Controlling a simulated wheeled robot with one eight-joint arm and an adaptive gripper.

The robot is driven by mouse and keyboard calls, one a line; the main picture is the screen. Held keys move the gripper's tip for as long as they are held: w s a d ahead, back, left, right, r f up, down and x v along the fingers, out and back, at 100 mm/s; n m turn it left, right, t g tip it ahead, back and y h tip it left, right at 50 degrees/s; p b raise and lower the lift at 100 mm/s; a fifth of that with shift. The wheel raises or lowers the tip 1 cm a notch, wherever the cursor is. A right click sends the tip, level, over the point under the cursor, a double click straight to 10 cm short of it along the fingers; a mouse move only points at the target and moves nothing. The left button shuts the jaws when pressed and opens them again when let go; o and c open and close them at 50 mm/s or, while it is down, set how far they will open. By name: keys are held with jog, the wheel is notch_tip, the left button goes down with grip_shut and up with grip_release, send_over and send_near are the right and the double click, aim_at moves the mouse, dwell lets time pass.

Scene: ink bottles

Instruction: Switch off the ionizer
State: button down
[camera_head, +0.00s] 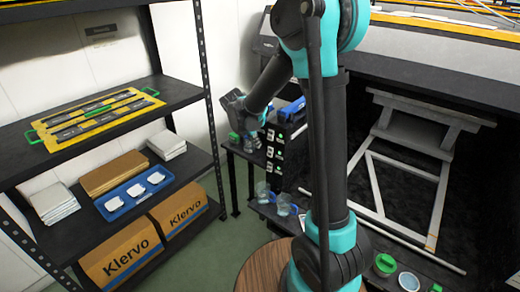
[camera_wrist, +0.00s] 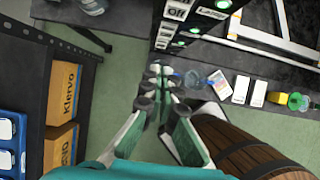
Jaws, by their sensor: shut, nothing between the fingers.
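A black control unit (camera_head: 277,152) with white labels and green lit buttons stands on the dark side table, beside my gripper. In the wrist view the unit's panel (camera_wrist: 196,18) is at the top, with labels that read "Off" and "Laser" and several green lights. I cannot read an ionizer label, so I cannot tell which control belongs to it. My gripper (camera_wrist: 159,76) is shut and empty, its fingers pointing up the wrist picture below the panel. They appear apart from the panel. In the head view my gripper (camera_head: 243,138) is small and partly hard to make out.
A shelf rack (camera_head: 105,120) with Klervo boxes (camera_head: 125,250) stands at the left. A wooden barrel (camera_wrist: 243,150) is close to the gripper at the lower right of the wrist view. Clear cups (camera_head: 283,207) stand on a low shelf. Green floor (camera_wrist: 108,100) is free between.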

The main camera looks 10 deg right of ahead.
aim_at(270, 152)
jog(key=shift+v, duration=1.45)
jog(key=shift+s+f, duration=0.35)
jog(key=shift+f, duration=0.25)
jog(key=w+d+r+x, duration=0.1)
jog(key=x, duration=1.2)
jog(key=shift+w+d+r, duration=0.2)
jog(key=shift+w+d, duration=0.2)
